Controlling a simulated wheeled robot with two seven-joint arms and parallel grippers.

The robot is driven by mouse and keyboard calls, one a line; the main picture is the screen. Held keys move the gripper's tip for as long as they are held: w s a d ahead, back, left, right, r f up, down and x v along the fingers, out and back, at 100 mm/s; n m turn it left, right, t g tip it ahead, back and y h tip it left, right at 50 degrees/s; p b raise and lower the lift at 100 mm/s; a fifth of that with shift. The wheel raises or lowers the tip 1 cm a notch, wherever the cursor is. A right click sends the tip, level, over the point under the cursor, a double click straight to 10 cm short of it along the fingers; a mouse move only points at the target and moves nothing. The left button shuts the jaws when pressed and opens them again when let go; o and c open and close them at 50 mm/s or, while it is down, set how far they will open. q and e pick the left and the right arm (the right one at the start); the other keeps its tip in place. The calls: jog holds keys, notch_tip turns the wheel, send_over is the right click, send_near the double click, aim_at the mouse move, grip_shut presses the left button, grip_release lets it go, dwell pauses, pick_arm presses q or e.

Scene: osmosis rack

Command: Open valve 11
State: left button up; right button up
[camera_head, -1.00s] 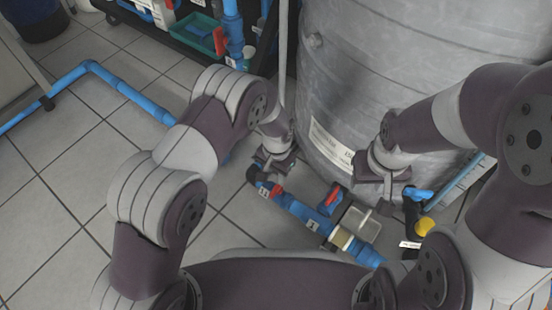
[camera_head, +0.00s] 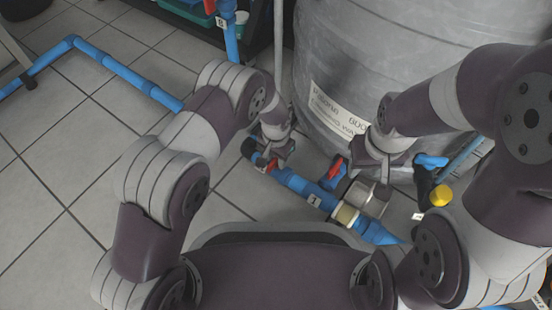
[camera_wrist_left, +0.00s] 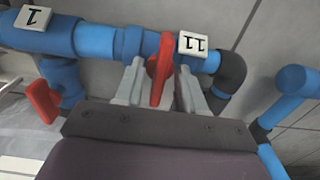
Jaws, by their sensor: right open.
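Valve 11 has a red handle (camera_wrist_left: 160,70) on a blue pipe, beside a white tag reading 11 (camera_wrist_left: 192,44). My left gripper (camera_wrist_left: 158,88) is open, with one finger on each side of this handle and a visible gap to each. In the head view my left gripper (camera_head: 268,160) is at the left end of the blue pipe, with the red handle (camera_head: 272,166) partly hidden. My right gripper (camera_head: 378,188) is open and empty, above the right part of the pipe, near the tank.
A second red handle (camera_head: 334,168), by the tag reading 1 (camera_head: 313,200), is between my grippers. A grey tank (camera_head: 400,40) stands behind. A yellow-knobbed fitting (camera_head: 441,195) is at the right. The tiled floor (camera_head: 60,140) at left is mostly clear.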

pick_arm(q)
grip_shut()
jog(key=shift+r, duration=0.1)
jog(key=shift+r+n+p, duration=0.1)
jog(key=shift+n+p, duration=0.3)
jog(key=shift+p, duration=0.2)
jog(key=n+p, duration=0.3)
jog(key=shift+s, duration=0.1)
jog(key=n+p, duration=0.2)
jog(key=shift+n, duration=0.4)
jog(key=n+p, duration=0.2)
jog(key=n, duration=0.3)
jog(key=shift+n+p, duration=0.3)
jog(key=shift+p, duration=0.05)
jog(key=n+p, duration=0.1)
jog(key=n, duration=0.2)
jog(key=shift+f+n, duration=0.25)
jog(key=shift+n, duration=1.05)
